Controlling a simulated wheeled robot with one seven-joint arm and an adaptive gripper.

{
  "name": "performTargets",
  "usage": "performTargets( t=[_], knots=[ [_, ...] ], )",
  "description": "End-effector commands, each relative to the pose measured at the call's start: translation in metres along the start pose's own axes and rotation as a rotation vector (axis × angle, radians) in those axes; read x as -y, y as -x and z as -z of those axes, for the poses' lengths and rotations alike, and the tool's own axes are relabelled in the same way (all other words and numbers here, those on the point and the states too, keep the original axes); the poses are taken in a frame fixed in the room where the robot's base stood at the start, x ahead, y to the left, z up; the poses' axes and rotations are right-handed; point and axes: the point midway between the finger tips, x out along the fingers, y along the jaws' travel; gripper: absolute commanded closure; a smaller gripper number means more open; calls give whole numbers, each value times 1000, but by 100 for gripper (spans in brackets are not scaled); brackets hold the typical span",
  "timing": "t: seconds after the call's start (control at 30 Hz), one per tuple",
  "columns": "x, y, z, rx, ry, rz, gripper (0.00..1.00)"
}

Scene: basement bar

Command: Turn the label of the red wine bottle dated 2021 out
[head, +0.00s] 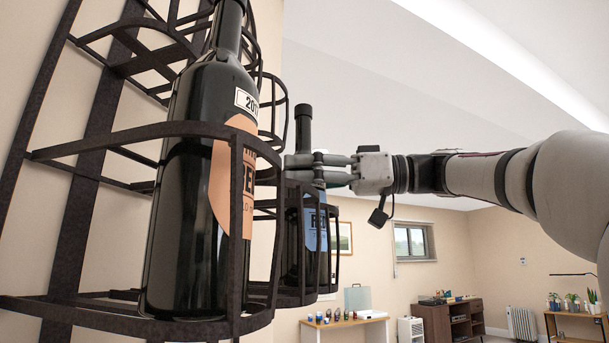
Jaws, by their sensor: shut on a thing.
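A dark wine bottle (303,130) with a blue label (313,228) stands upright in the farther cage of the wall rack. The label shows large letters starting "RE"; its date is not visible. My gripper (300,161) reaches in from the right and is shut on this bottle's upper part, above the cage. A nearer, larger dark bottle (185,225) stands in the front cage. Its orange label (221,185) faces partly right, and the white date tag (246,101) above begins "201", with the last digit cut off by the bottle's curve.
The black metal wall rack (95,150) has curved bars around both bottles, close to my gripper. Open space lies right of the rack. Farther off are a table (340,322), a dark cabinet (437,322) and a plant shelf (552,325).

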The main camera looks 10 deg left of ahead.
Motion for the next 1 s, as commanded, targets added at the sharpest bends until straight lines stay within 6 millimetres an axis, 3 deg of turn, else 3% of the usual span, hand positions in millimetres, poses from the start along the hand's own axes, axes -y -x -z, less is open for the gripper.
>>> performTargets(
  t=[0.13, 0.17, 0.23, 0.63, 1.0],
  knots=[
    [0, 0, 0, -1, 2, 0, 67],
    [0, 0, 0, -1, 2, -1, 38],
    [0, 0, 0, -1, 2, -1, 25],
    [0, 0, -1, 1, 3, -30, 25],
    [2, -1, -4, -1, 6, -302, 25]
  ],
)
